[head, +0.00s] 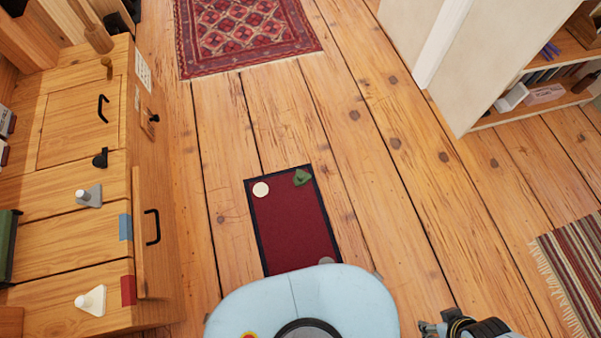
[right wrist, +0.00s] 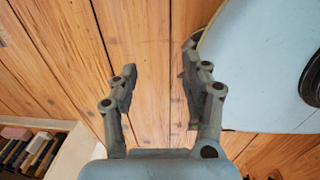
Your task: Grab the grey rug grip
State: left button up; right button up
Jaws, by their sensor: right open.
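A small grey rounded piece (head: 326,261), which looks like the grey rug grip, sits at the near right corner of the dark red mat (head: 290,225). My pale blue body hides part of it. My right gripper (head: 430,328) is at the bottom edge of the head view, to the right of my body and apart from the mat. In the right wrist view the right gripper (right wrist: 158,75) is open and empty above bare floorboards. My left gripper is not in view.
A cream disc (head: 261,189) and a green piece (head: 302,177) lie on the mat's far corners. A wooden cabinet (head: 158,205) stands at left, holding a grey wedge (head: 89,196) and a white wedge (head: 92,300). A striped rug (head: 575,262) lies at right. Floor between is clear.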

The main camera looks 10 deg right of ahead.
aim_at(93, 197)
jog(key=u, duration=1.45)
